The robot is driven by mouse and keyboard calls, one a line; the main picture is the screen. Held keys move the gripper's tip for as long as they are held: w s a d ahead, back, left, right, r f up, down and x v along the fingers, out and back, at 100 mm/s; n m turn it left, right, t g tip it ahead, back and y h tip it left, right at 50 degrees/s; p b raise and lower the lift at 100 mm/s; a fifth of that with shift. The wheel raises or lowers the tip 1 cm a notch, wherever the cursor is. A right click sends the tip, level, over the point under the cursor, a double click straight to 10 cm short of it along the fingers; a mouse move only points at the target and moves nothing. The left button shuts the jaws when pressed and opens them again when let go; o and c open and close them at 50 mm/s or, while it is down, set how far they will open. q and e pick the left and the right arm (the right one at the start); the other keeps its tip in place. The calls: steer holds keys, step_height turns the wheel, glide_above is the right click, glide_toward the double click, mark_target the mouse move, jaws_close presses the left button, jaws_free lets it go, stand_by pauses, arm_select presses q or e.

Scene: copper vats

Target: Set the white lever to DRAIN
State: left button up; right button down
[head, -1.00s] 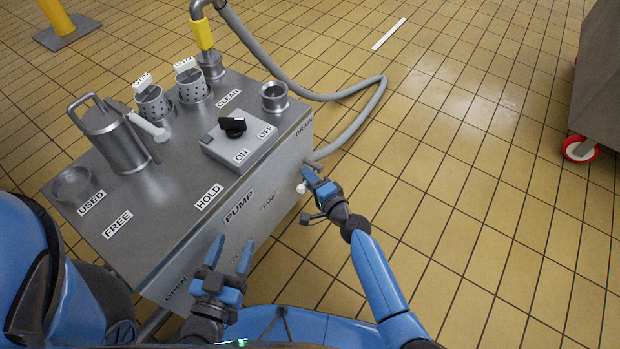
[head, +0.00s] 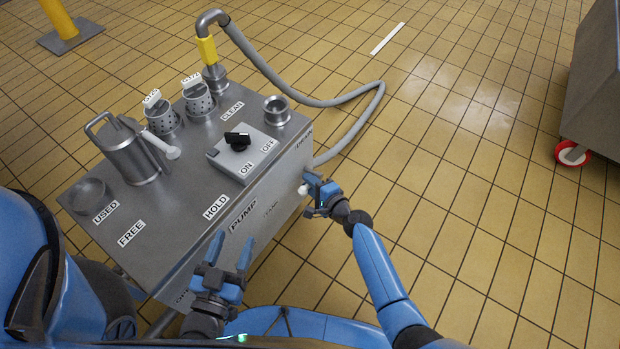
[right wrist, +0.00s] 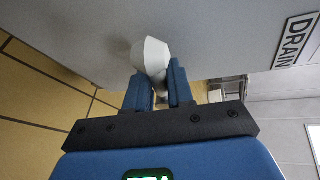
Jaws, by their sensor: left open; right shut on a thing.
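The white lever (head: 303,189) sticks out from the side face of the steel cabinet, below the DRAIN label (head: 304,143). In the right wrist view the lever's rounded white end (right wrist: 151,57) shows between my fingers, with the DRAIN label (right wrist: 293,42) to the right. My right gripper (head: 318,188) is shut on the lever; the right wrist view shows its blue fingers (right wrist: 158,86) on either side. My left gripper (head: 229,256) is open and empty in front of the cabinet's front face. The lever's shaft is mostly hidden.
The steel cabinet (head: 165,225) carries a jug (head: 128,152), two perforated baskets (head: 161,116), and a black pump knob (head: 238,140) between ON and OFF labels.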

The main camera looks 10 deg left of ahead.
steer(key=r+m+g+p, duration=0.1)
steer(key=p, duration=0.1)
steer(key=r+m+p, duration=0.1)
steer(key=p, duration=0.1)
steer(key=shift+w+d+m+g, duration=0.15)
steer(key=shift+w+m+g, duration=0.15)
steer(key=shift+w+g, duration=0.1)
steer(key=shift+w+d+r+m+g+p, duration=0.1)
steer(key=shift+w+r+m+g+p, duration=0.15)
steer(key=shift+m+g+p, duration=0.3)
steer(key=shift+w+d+m+g+y+p, duration=0.15)
steer(key=shift+w+m+g+y+p, duration=0.15)
steer(key=shift+m, duration=0.35)
steer(key=shift+w+d+r+m+g+y, duration=0.2)
steer(key=shift+w+m+g+y, duration=0.15)
steer(key=shift+m+g, duration=0.45)
steer(key=shift+w+d+r+m+g+y+b, duration=0.15)
steer(key=shift+w+m+g+y+b, duration=0.1)
steer(key=shift+w+m+g+b, duration=0.3)
steer(key=shift+w+d+m+g+y+b, duration=0.15)
steer(key=shift+w+m+g+y+b, duration=0.2)
steer(key=shift+m+b, duration=0.4)
steer(key=shift+s, duration=0.1)
steer(key=c, duration=1.1)
jaws_free()
